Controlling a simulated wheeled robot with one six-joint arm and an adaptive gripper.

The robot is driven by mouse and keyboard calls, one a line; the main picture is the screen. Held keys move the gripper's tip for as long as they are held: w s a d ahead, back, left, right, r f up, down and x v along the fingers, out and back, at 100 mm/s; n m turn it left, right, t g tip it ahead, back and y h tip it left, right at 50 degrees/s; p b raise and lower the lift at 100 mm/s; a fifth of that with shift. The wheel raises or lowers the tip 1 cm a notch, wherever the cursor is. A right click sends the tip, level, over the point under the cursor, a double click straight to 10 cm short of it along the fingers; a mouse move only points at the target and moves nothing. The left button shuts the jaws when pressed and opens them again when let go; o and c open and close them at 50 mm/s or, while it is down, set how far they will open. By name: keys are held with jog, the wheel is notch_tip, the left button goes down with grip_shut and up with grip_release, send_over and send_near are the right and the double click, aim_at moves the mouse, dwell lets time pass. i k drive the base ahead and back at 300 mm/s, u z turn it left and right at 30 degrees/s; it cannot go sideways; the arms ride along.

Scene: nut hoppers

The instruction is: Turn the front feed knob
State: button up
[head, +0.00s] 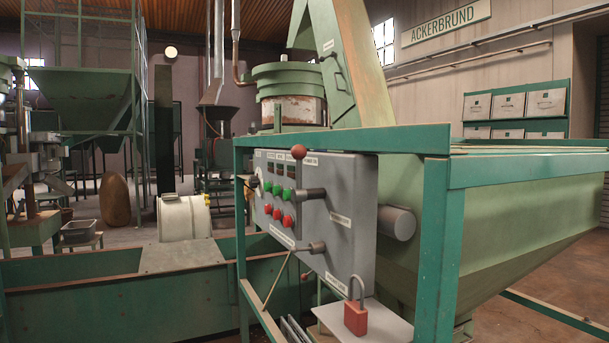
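A grey control box (350,210) is mounted inside a green frame near the middle of the head view. Its left face carries a row of green buttons (277,189), red buttons (277,213) below them and a pale round dial (258,165). Grey knobs or handles stick out from the box, an upper one (311,193) and a lower one (314,247). A dark red ball (298,152) sits at the top edge. The labels are too small to read, so I cannot tell which part is the front feed knob. My gripper is not in view.
The green frame post (438,250) stands right of the box, and a rail (345,139) runs above it. A large green hopper (500,220) fills the right. A green trough (110,300) lies at lower left.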

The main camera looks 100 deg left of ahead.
aim_at(254, 181)
jog(key=u, duration=0.8)
jog(key=k, duration=1.05)
jog(key=u, duration=2.75)
jog(key=i, duration=1.85)
jog(key=z, duration=0.45)
